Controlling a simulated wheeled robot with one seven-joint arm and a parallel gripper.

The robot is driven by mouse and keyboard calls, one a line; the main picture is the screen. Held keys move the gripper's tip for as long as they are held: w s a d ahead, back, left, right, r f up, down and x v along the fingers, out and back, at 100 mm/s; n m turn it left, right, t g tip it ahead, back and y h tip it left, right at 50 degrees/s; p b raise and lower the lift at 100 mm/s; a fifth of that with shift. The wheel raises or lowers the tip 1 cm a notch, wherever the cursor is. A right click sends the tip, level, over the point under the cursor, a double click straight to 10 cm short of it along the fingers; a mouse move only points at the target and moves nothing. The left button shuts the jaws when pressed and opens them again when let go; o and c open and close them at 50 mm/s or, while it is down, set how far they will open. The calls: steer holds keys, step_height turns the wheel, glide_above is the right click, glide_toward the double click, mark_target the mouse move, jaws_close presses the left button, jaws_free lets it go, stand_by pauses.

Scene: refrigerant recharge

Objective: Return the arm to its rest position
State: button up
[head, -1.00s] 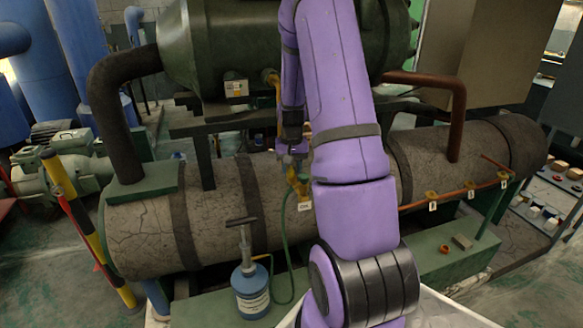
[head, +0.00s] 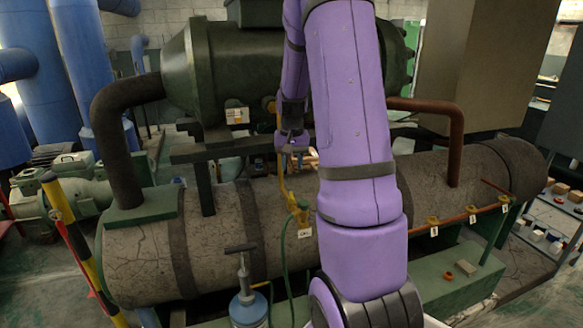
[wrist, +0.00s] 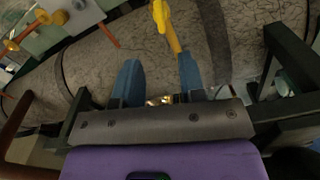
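My purple arm (head: 350,110) reaches up and forward across the middle of the head view. My gripper (wrist: 159,80) shows two blue fingers set well apart in the wrist view, with nothing held between them. In the head view my gripper (head: 292,143) is small and partly hidden by the arm, above the grey cracked tank (head: 150,255). A yellow valve with a white tag (head: 304,233) stands on the tank below the gripper, apart from it. A yellow fitting (wrist: 160,15) shows beyond the fingertips in the wrist view.
A dark green vessel (head: 200,75) lies behind the arm. A blue canister with a pump handle (head: 248,308) stands in front, a green hose beside it. A copper line with tagged valves (head: 455,218) runs along the right. A yellow-black post (head: 75,235) stands left.

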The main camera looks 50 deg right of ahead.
stand_by(0.4)
steer(key=s+a+r+n+t, duration=0.1)
steer(key=s+a+r+n, duration=0.1)
steer(key=a+r, duration=0.6)
steer(key=s+a+r+n+t, duration=0.1)
steer(key=s+a+r+n, duration=0.1)
steer(key=a+r, duration=0.6)
steer(key=s+a+r+n+t, duration=0.2)
steer(key=s+a+n, duration=0.3)
steer(key=s+a, duration=0.9)
steer(key=shift+s+a+t, duration=0.35)
steer(key=shift+a+t, duration=0.2)
steer(key=shift+t, duration=0.05)
